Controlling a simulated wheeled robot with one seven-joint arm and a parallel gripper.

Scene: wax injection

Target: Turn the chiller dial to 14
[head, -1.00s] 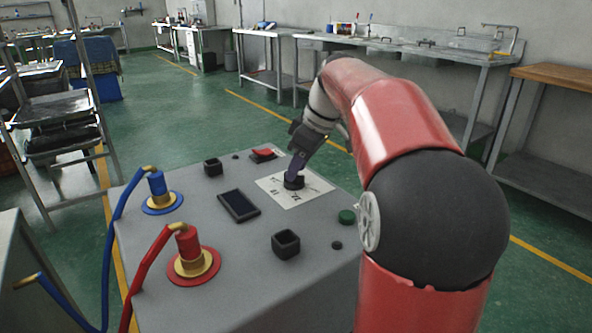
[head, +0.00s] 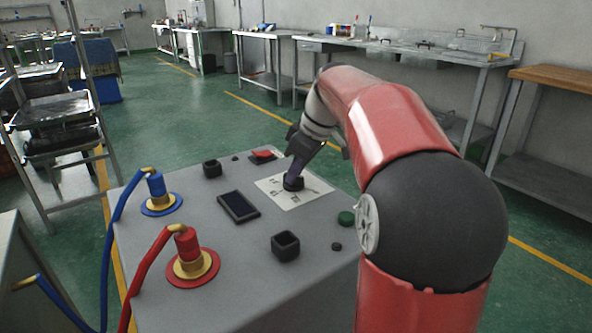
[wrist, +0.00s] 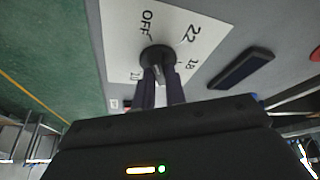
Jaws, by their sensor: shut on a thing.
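The chiller dial (head: 293,184) is a small black round knob on a white label plate (head: 312,196) on the grey machine top. In the wrist view the dial (wrist: 157,57) has the marks OFF, 22 and 18 around it on the plate (wrist: 190,15). A further mark at its lower left is partly hidden and hard to read. My gripper (wrist: 159,82) comes down from above, its two dark fingers shut on the dial's raised grip. I cannot tell exactly which mark the dial points to.
A dark flat display (head: 238,206), a red switch (head: 262,155), a green button (head: 346,217) and black square sockets (head: 285,246) surround the plate. Blue (head: 157,185) and red (head: 188,245) hose fittings stand at the left of the machine top.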

